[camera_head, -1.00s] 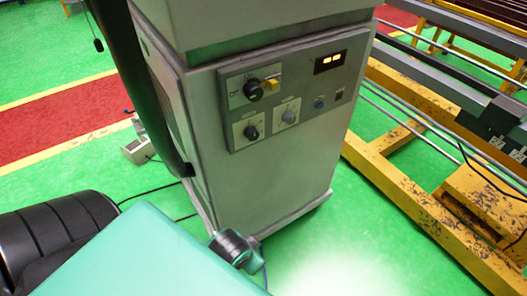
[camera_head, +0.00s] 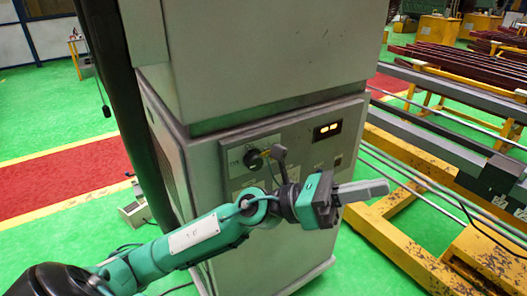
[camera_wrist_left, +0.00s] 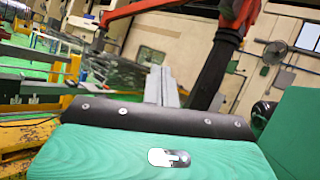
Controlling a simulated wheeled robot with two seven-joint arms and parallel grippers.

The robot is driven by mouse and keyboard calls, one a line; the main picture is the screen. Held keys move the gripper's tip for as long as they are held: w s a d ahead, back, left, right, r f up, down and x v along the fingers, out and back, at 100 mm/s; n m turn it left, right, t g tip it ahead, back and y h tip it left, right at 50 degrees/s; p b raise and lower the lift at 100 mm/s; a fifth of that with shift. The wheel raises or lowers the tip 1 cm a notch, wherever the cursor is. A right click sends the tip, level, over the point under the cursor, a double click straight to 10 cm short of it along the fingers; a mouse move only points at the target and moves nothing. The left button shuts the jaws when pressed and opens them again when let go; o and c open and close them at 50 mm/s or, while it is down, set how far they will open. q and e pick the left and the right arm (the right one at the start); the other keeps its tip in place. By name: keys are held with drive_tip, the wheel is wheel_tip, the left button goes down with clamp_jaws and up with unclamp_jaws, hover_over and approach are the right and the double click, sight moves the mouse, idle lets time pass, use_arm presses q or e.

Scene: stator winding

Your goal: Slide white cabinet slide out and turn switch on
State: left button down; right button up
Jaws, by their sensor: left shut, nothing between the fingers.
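The white-grey cabinet (camera_head: 260,60) stands upright in the middle of the head view. Its lower front carries a control panel (camera_head: 296,140) with a lit display (camera_head: 327,130) and a black knob (camera_head: 252,159) at the upper left. My left gripper (camera_head: 386,188) is in front of the cabinet, fingers shut and empty, pointing right and apart from the knob. My forearm and wrist hide the panel's lower controls. The shut fingers also show in the left wrist view (camera_wrist_left: 160,85). I cannot make out a separate slide. My right gripper is not in view.
A worn yellow frame (camera_head: 400,240) with grey rails stands right of the cabinet. A dark vertical post (camera_head: 120,100) runs along the cabinet's left side. A small box (camera_head: 134,214) sits on the green floor at left. Open floor lies left of the cabinet.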

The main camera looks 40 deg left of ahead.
use_arm(q)
drive_tip(key=w+a+f+m+g+y, duration=0.4)
drive_tip(key=a+f+m+y, duration=0.3)
drive_tip(key=m+y, duration=0.55)
drive_tip(key=w+a+r+t+y, duration=0.1)
drive_tip(key=a+y, duration=0.4)
drive_tip(key=a, duration=0.5)
drive_tip(key=w+a+r+t+y, duration=0.2)
drive_tip(key=a+y, duration=0.4)
drive_tip(key=a, duration=0.4)
drive_tip(key=shift+w+r, duration=0.35)
drive_tip(key=shift+r, duration=0.05)
drive_tip(key=shift+a, duration=0.1)
drive_tip(key=p, duration=0.3)
approach(268, 158)
drive_tip(key=d+x, duration=0.1)
drive_tip(key=x, duration=0.4)
drive_tip(key=shift+a+r, duration=0.1)
drive_tip(key=shift+a, duration=0.5)
